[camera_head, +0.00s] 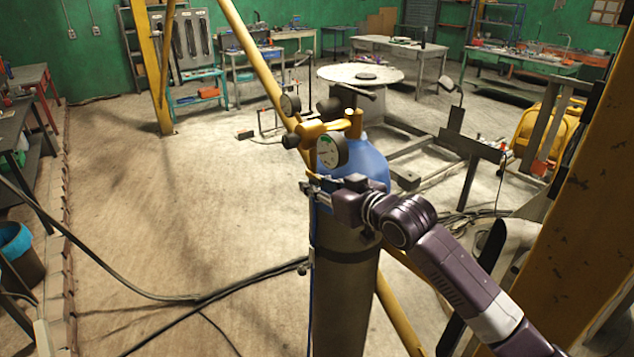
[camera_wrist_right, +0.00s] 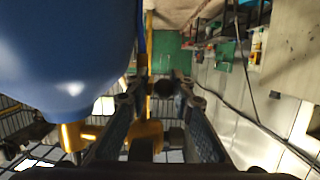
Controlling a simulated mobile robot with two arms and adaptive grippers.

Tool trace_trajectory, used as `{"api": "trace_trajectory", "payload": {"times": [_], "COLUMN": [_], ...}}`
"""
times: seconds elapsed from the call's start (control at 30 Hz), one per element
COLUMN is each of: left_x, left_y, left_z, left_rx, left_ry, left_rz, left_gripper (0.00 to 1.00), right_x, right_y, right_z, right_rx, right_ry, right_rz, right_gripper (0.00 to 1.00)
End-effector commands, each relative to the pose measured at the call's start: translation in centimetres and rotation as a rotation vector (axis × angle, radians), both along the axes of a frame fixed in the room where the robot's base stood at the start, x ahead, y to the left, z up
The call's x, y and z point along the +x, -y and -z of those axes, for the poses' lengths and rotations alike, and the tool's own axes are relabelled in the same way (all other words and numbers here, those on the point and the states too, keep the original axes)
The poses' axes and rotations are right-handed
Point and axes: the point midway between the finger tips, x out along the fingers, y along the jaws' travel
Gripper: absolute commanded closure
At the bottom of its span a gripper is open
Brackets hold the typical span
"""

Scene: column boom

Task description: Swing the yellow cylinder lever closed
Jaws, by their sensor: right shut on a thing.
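The gas cylinder (camera_head: 345,285) stands upright with a blue shoulder (camera_head: 368,165), which fills the upper left of the right wrist view (camera_wrist_right: 65,50). Yellow valve fittings (camera_head: 313,130) and a round gauge (camera_head: 331,151) sit on its top. My right gripper (camera_head: 314,188) is at the cylinder's near side, just below the gauge. In the right wrist view its fingers (camera_wrist_right: 163,115) stand either side of a yellow lever part (camera_wrist_right: 148,128) and a dark round piece. The gripper is shut on the lever; the exact contact is hard to see. My left gripper is out of view.
A yellow slanted pole (camera_head: 255,62) passes behind the cylinder. A round table (camera_head: 360,75) and a metal frame (camera_head: 440,155) stand behind it. Black hoses (camera_head: 215,297) cross the floor at left. Workbenches line the green walls. Open floor (camera_head: 190,210) lies left of the cylinder.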

Motion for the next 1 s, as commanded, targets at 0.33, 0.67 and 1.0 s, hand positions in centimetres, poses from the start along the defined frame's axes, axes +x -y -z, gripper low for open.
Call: {"api": "trace_trajectory", "payload": {"times": [0.33,0.67,1.0], "left_x": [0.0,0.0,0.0], "left_y": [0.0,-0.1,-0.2], "left_z": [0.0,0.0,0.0], "left_rx": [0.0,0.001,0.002], "left_ry": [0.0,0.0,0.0], "left_rz": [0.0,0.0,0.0], "left_gripper": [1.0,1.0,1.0], "right_x": [-0.3,-0.1,-1.3], "right_y": [-0.4,-0.2,0.9], "right_z": [0.1,0.0,-0.3], "right_rx": [0.003,0.002,0.001], "right_ry": [-0.003,0.0,0.001], "right_rz": [-0.008,-0.004,-0.002], "right_gripper": [0.66,0.66,0.66]}}
